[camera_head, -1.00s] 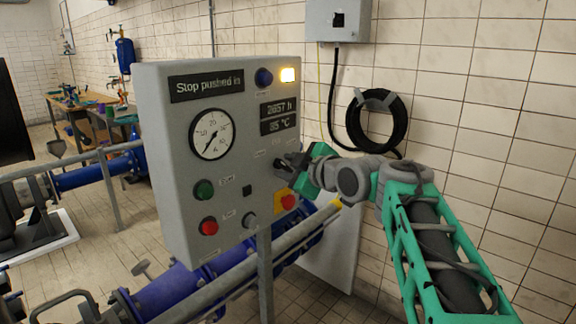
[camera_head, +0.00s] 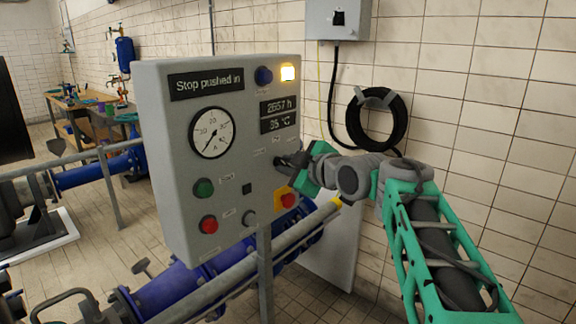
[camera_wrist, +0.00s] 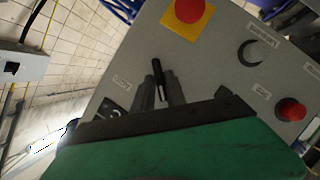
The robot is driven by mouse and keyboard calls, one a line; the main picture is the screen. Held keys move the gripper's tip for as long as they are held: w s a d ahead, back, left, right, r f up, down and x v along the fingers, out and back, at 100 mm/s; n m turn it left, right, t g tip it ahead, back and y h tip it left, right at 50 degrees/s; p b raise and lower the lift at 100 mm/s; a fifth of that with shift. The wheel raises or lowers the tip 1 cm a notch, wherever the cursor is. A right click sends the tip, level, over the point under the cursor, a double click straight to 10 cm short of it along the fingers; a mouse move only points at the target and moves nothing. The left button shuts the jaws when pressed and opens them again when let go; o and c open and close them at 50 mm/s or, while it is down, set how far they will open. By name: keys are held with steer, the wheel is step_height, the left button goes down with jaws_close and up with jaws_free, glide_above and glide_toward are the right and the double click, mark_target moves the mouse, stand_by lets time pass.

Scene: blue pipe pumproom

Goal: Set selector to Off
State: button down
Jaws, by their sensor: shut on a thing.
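The grey control panel (camera_head: 165,135) stands in front of me with a display reading "Stop pushed in". My gripper (camera_head: 284,161) reaches it from the right, at the panel's right side below the two number displays. In the wrist view its two fingers (camera_wrist: 161,90) are shut around a small dark knob with a black lever, the selector (camera_wrist: 157,72). The lever sticks up past the fingertips. The selector's own position marks are too small or hidden to read. In the head view the gripper covers the selector.
A red stop button on yellow (camera_head: 287,201) sits just below my gripper. The panel also bears a green button (camera_head: 204,188), a red button (camera_head: 209,225), a blue lamp (camera_head: 264,76) and a lit yellow lamp (camera_head: 288,73). A pipe rail (camera_head: 290,236) runs below.

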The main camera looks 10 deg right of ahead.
steer(key=shift+w+d+r+m+g+y+p, duration=0.15)
steer(key=shift+m+g+y+p, duration=0.6)
steer(key=shift+m+p, duration=1.05)
steer(key=shift+w+d+r+m+g+y+p, duration=0.1)
steer(key=shift+m+g+y+p, duration=0.9)
steer(key=shift+p, duration=1.25)
steer(key=shift+f+m+t+h, duration=0.1)
steer(key=shift+m+t+h, duration=0.15)
steer(key=shift+m, duration=0.05)
steer(key=c, duration=1.5)
jaws_free()
steer(key=shift+s, duration=0.1)
